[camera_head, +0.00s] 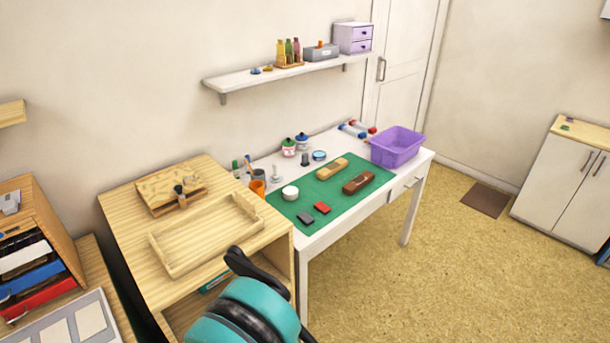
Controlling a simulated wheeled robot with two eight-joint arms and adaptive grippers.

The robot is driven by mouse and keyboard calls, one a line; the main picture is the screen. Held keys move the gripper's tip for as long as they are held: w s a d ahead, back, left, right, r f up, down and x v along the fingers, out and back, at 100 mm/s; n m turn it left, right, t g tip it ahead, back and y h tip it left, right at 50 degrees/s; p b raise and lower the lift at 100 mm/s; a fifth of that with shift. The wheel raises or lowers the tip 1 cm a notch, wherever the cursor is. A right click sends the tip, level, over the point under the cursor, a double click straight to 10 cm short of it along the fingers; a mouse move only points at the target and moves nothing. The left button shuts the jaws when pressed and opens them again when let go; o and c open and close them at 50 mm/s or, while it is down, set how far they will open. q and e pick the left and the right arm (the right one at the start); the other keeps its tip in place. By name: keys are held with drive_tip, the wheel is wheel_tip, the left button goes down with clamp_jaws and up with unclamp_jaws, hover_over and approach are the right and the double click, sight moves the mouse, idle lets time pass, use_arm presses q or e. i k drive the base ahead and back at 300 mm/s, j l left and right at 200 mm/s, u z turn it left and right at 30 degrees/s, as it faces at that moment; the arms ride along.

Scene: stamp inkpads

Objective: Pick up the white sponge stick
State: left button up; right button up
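I cannot surely pick out the white sponge stick at this size. Several slim upright items stand around an orange cup (259,175) at the left end of the white table (330,228). One is a slim stick (248,164) with a pale part, and a green-topped one (236,168) stands beside it. A teal and black part of my own arm rises at the bottom centre, well in front of the table.
A green mat (335,190) holds a white round pot (290,192), a brown block (358,182), and small red and grey blocks. A purple basket (397,147) stands at the table's right end. A wooden tray (207,237) lies on the wooden cabinet.

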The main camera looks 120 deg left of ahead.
sight(276, 177)
drive_tip(key=u, duration=3.7)
